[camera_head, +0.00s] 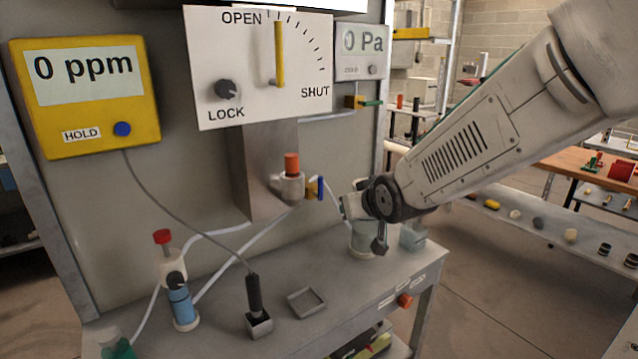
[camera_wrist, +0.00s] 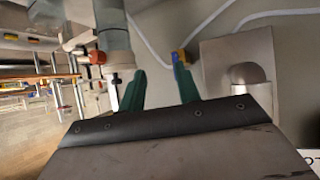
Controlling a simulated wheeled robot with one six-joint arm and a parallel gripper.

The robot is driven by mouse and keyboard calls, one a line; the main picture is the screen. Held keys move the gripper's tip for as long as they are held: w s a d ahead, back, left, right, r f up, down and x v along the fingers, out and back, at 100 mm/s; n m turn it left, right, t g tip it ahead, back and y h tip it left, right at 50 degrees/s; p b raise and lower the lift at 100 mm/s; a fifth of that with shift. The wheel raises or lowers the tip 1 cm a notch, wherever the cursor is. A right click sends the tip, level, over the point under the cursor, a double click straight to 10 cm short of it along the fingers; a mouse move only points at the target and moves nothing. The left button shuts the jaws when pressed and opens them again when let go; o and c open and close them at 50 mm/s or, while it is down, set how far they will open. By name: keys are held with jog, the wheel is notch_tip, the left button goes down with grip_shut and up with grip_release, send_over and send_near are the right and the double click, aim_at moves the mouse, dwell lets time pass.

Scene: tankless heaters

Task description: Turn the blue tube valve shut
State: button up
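The blue tube valve, with a small brass body and an upright blue handle (camera_head: 320,188), sits on the tubing right of the orange-capped fitting (camera_head: 291,175). My gripper's wrist end is just right of the valve in the head view; its fingers are not clear there. In the wrist view my gripper (camera_wrist: 157,68) is open, with two green fingers apart and nothing between them. The valve (camera_wrist: 181,54) shows small at the tip of the right finger, partly hidden by it. I cannot tell whether they touch.
A yellow 0 ppm meter (camera_head: 90,95), a dial panel (camera_head: 255,60) and a 0 Pa gauge (camera_head: 362,50) hang above. A blue cylinder (camera_head: 182,305), a black probe (camera_head: 254,295) and a small tray (camera_head: 306,302) stand on the bench.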

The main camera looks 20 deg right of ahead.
aim_at(322, 183)
jog(key=w+a+t, duration=0.1)
jog(key=w+t, duration=0.1)
jog(key=w, duration=0.3)
jog(key=w+a+f+t+y, duration=0.1)
jog(key=w+t, duration=0.1)
jog(key=w, duration=0.4)
jog(key=w+n+t+y, duration=0.1)
jog(key=w+t, duration=0.1)
jog(key=w, duration=0.4)
jog(key=shift+a+f, duration=0.15)
jog(key=shift+a, duration=0.25)
jog(key=shift+c, duration=0.3)
grip_shut()
